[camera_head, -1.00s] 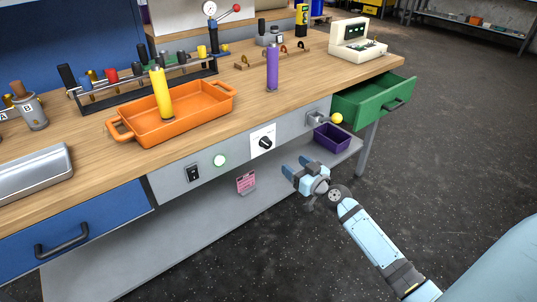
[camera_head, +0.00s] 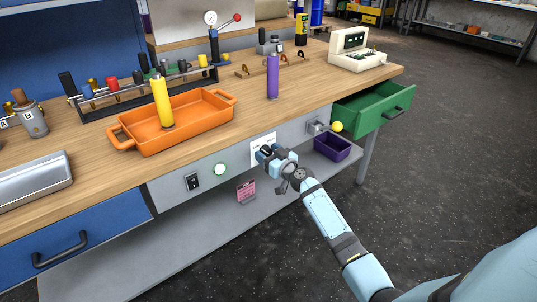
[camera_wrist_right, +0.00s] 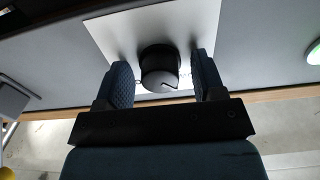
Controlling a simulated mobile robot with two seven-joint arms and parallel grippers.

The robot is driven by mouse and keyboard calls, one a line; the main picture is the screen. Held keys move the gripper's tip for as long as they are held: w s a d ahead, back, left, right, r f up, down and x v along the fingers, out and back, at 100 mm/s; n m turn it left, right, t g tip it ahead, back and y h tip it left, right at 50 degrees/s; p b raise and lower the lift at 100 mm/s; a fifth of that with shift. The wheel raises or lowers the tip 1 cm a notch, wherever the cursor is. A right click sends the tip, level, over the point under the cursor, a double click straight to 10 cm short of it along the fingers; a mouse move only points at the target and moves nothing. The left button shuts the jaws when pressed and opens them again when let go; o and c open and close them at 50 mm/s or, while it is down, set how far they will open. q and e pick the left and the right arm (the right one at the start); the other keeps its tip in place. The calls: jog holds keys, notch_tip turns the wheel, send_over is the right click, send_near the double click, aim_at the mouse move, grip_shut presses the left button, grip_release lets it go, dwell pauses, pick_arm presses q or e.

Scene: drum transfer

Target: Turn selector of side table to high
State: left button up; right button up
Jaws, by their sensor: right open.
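The selector is a black knob (camera_wrist_right: 160,68) on a white plate (camera_wrist_right: 105,28) on the grey front panel of the side table (camera_head: 160,190). In the head view my right gripper (camera_head: 265,152) is at the plate and covers most of the knob. In the right wrist view my right gripper (camera_wrist_right: 161,82) is open, with one finger on each side of the knob. Narrow gaps show between the fingers and the knob, and I cannot tell whether either touches it. The plate's markings are mostly hidden. My left gripper is not in view.
A lit green button (camera_head: 219,169) and a black rocker switch (camera_head: 193,181) are left of the plate. A yellow ball knob (camera_head: 337,126), an open green drawer (camera_head: 375,112) and a purple bin (camera_head: 331,146) are to its right.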

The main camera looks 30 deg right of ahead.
jog(key=c, duration=0.9)
